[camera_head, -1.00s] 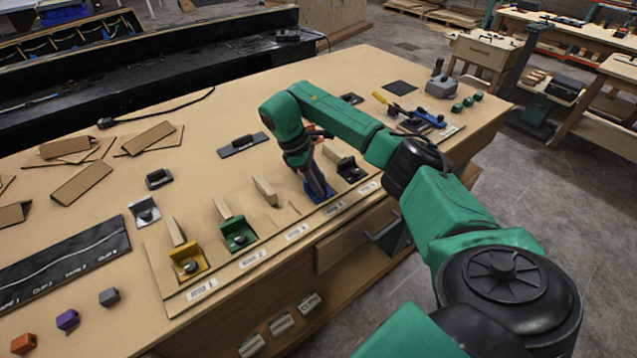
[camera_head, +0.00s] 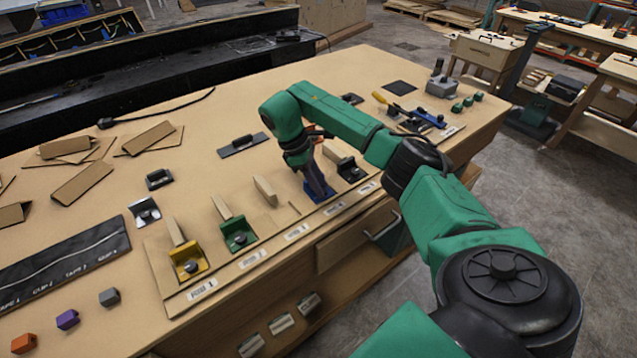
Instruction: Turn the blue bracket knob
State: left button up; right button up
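The blue bracket (camera_head: 325,196) stands on the wooden board near the table's front edge, between the green bracket (camera_head: 238,236) and a black bracket (camera_head: 350,170). My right gripper (camera_head: 319,188) points down over the blue bracket, with its fingertips at it. The knob of the blue bracket is hidden by the fingers, and I cannot see whether they are closed on it. The yellow bracket (camera_head: 188,262) stands at the left end of the board, with its knob in view. My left gripper does not show.
A silver bracket (camera_head: 145,212) and a flat black tool (camera_head: 243,145) lie behind the row. Small orange (camera_head: 25,343), purple (camera_head: 67,319) and grey (camera_head: 109,297) blocks sit at the front left. Upright wooden blocks (camera_head: 265,190) stand along the board.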

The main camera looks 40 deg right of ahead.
jog(key=shift+o, duration=0.8)
jog(key=shift+r, duration=0.1)
jog(key=p+v, duration=0.4)
jog(key=v, duration=1)
jog(key=shift+r, duration=0.3)
jog(key=shift+d, duration=0.1)
